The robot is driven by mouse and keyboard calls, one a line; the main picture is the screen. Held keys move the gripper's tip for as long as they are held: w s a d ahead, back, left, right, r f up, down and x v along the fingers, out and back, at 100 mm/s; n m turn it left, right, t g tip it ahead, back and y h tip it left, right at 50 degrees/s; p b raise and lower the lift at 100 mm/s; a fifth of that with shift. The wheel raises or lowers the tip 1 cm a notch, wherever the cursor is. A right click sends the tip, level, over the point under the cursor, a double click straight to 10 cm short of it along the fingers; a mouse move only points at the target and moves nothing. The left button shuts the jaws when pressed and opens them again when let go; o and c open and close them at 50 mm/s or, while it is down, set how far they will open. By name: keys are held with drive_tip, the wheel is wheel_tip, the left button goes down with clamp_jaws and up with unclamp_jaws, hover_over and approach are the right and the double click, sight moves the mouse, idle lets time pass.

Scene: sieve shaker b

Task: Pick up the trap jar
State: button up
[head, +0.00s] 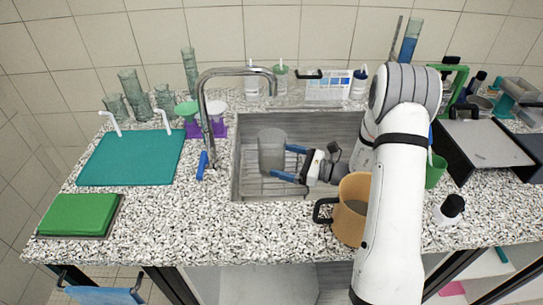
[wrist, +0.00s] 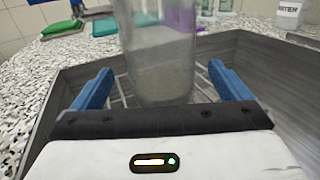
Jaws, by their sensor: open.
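The trap jar, which I take to be the clear grey cylinder (head: 271,150), stands upright in the sink over a wire rack. My gripper (head: 280,161) reaches in from the right with its two blue fingers apart, close to the jar. In the wrist view the jar (wrist: 160,60) stands between the lines of the open fingers (wrist: 160,72), with a visible gap on each side. Its lower part looks cloudy grey, and its top is cut off by the frame. How deep the jar sits between the fingertips is hard to tell.
The sink (head: 238,190) has raised walls around the gripper. A chrome faucet (head: 204,120) arches over its left back. A tan jug (head: 350,212) with a black handle stands in front, beside my arm. A teal mat (head: 130,160) and green block (head: 78,215) lie left.

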sight(272, 155)
drive_tip(key=x, duration=0.4)
drive_tip(key=shift+w+a+r+p, duration=0.15)
drive_tip(key=shift+a+r+p, duration=0.15)
drive_tip(key=shift+a+p, duration=0.05)
drive_tip(key=shift+c, duration=0.5)
drive_tip(key=c, duration=1.2)
drive_tip(key=shift+o, duration=0.2)
drive_tip(key=shift+r, duration=0.2)
